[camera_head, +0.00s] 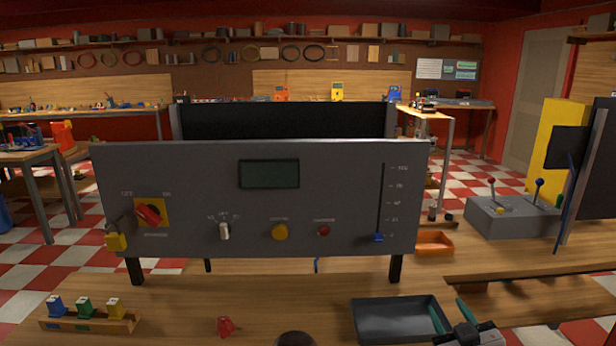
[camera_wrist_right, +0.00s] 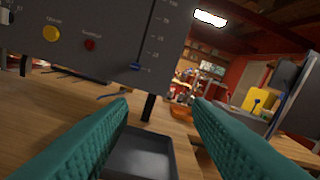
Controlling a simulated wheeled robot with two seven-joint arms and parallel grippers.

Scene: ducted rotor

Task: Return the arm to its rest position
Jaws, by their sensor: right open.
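My right gripper (camera_head: 452,315) shows at the bottom right of the head view, over the right part of a dark tray. Its two teal fingers stand apart in the right wrist view (camera_wrist_right: 161,103), with nothing between them. Beyond the fingertips is the grey control panel (camera_head: 200,180), standing on legs on the wooden bench. My left gripper is not in view.
The dark tray (camera_head: 375,327) lies below the right gripper. A red piece (camera_head: 226,327) and a wooden rack (camera_head: 60,320) with coloured pieces lie at left. An orange bin (camera_head: 433,243) and grey lever box (camera_head: 500,216) stand right. Bench between rack and tray is mostly clear.

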